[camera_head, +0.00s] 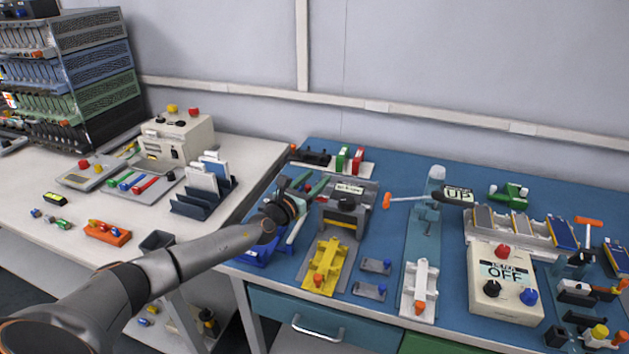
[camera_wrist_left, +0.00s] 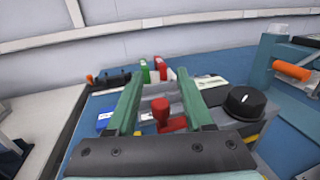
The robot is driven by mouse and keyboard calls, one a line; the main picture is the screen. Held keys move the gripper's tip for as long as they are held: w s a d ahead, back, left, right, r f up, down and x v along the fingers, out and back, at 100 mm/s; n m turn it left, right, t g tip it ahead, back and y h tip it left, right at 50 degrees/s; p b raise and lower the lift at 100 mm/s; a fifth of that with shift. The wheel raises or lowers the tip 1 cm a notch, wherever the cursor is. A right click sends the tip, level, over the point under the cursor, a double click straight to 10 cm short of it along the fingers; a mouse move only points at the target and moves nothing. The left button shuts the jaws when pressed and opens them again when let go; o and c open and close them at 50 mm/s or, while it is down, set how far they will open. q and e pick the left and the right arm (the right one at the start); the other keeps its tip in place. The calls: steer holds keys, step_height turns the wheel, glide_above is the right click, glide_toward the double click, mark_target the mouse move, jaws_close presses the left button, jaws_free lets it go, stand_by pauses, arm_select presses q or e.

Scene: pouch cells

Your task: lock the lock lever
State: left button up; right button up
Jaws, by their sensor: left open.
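A red lever-like handle (camera_wrist_left: 160,110) shows between and beyond the fingers; contact cannot be seen. No label shows which is the lock lever.
The grey machine's black knob (camera_wrist_left: 245,102) is close on the right. Red and green blocks (camera_head: 349,158) stand behind the gripper. A yellow fixture (camera_head: 325,264) lies in front. A white meter box (camera_head: 503,285) stands right. The left table holds a dark blue rack (camera_head: 205,199).

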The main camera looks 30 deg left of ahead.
arm_select(q)
jaws_close()
stand_by(0.5)
